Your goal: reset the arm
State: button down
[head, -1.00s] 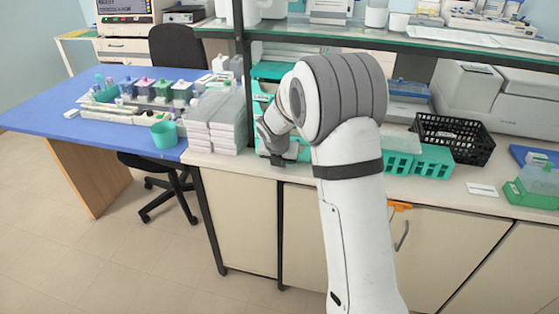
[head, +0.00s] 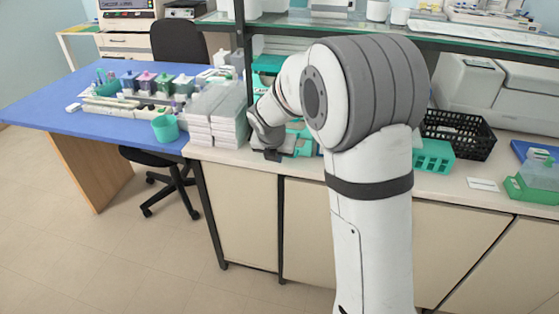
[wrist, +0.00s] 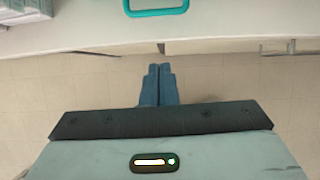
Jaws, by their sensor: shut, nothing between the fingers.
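My gripper (wrist: 159,68) shows in the wrist view with its two blue-grey fingers pressed together and nothing between them. It points down past the bench's front edge, over the tiled floor. In the head view my arm rises in the middle and folds to the left. The end of my arm hangs near the bench's front edge, to the right of the stacked white boxes, and the fingertips cannot be made out there.
The bench (head: 310,167) holds stacked white boxes (head: 212,128), a teal rack (head: 433,157) and a black basket (head: 460,138). A blue table (head: 60,105) with staining jars stands at the left, beside a black chair (head: 178,42). The floor (head: 100,255) in front is clear.

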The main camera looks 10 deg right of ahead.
jog(key=s+d+r+m, duration=0.2)
jog(key=s+r+m, duration=0.5)
jog(key=s, duration=0.2)
jog(key=s+d+m+g+y, duration=0.1)
jog(key=s+m, duration=1)
jog(key=m, duration=0.1)
jog(key=s+d+m+g+y, duration=0.1)
jog(key=s+d+m, duration=0.1)
jog(key=s+m, duration=1)
jog(key=shift+d, duration=0.25)
jog(key=shift+f, duration=0.1)
